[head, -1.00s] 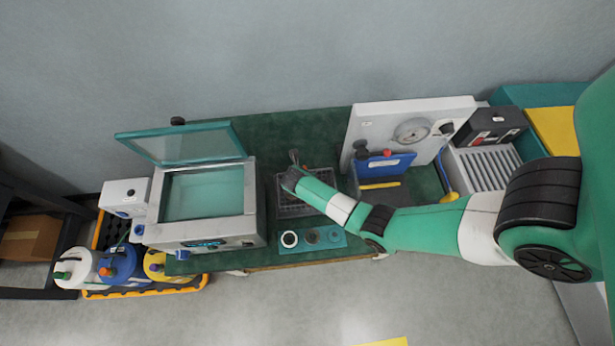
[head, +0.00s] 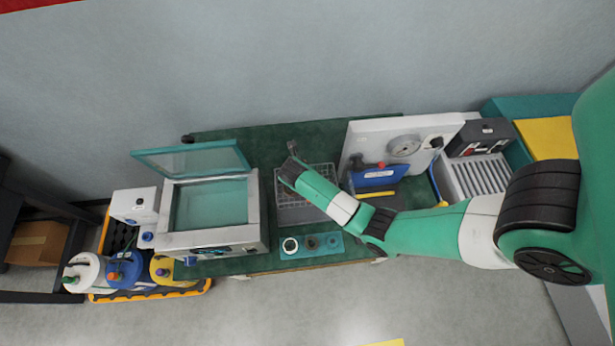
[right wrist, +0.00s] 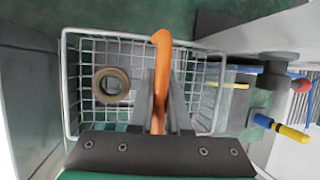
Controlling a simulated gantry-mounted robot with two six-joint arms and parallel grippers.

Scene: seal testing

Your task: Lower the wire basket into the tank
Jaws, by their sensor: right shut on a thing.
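The wire basket (head: 320,174) is a white mesh basket under my right gripper (head: 289,166) in the head view. In the right wrist view the fingers (right wrist: 161,95) are shut on its orange handle (right wrist: 161,50), with the wire basket (right wrist: 90,125) below. A brass-coloured ring-like part (right wrist: 111,84) lies inside it. The basket appears raised over a grey patch of the bench. The tank (head: 252,205) stands to the left, with its glass lid (head: 190,157) open and pale teal liquid (head: 210,204) inside. My left gripper is not in view.
A teal strip with round parts (head: 311,245) lies in front of the basket. A white panel with a gauge (head: 375,138) and a blue box (head: 374,177) stand to the right. Bottles (head: 125,270) sit in a tray at the left.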

